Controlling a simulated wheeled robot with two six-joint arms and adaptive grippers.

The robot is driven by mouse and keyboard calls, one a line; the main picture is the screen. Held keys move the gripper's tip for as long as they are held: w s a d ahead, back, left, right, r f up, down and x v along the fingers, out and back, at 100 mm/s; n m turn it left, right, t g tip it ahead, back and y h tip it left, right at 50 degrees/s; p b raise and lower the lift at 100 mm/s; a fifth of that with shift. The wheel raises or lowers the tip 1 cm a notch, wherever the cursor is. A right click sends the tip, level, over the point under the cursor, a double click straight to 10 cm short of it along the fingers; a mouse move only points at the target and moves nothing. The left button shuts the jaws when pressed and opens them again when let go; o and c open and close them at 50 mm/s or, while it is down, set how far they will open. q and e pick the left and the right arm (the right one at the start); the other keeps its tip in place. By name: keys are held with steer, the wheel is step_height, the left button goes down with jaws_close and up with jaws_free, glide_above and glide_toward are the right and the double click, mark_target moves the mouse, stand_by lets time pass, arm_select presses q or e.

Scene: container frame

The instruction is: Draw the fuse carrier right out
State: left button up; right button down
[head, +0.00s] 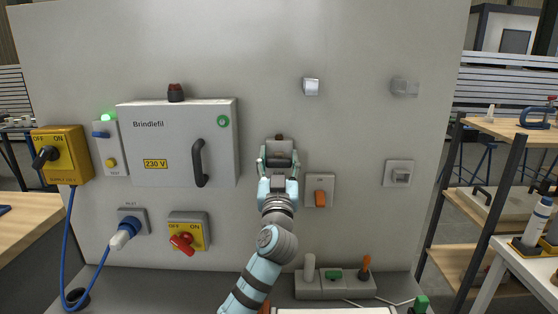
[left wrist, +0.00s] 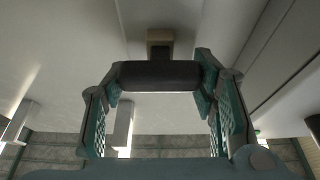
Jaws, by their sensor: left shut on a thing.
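The fuse carrier (head: 280,147) shows as a grey block on the grey upright panel, right of the Brindlefil cabinet. My left gripper (head: 279,163) is at it, with one finger on each side. In the left wrist view, a dark bar (left wrist: 160,75), which looks like the carrier's grip, spans between the fingers of my left gripper (left wrist: 160,84), shut on it. A pale block with a dark middle (left wrist: 160,40) lies beyond the bar. My gripper hides the carrier's lower part, and I cannot tell how deep it sits. My right gripper is not in view.
The cabinet (head: 177,120) with its dark handle (head: 200,163) stands close to the left. An orange rocker switch (head: 320,198) is just to the lower right. A ledge (head: 334,285) with levers lies below. The panel above the carrier is bare.

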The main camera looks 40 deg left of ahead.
arm_select(q)
steer(key=c, duration=0.4)
steer(key=shift+s+d+f+b, duration=0.25)
steer(key=shift+s+d+b, duration=0.15)
steer(key=shift+s+r, duration=0.1)
steer(key=shift+s, duration=0.25)
steer(key=shift+w+d, duration=0.1)
steer(key=shift+d, duration=0.05)
steer(key=o, duration=1.7)
steer(key=shift+s+r, duration=0.2)
steer(key=shift+s, duration=0.05)
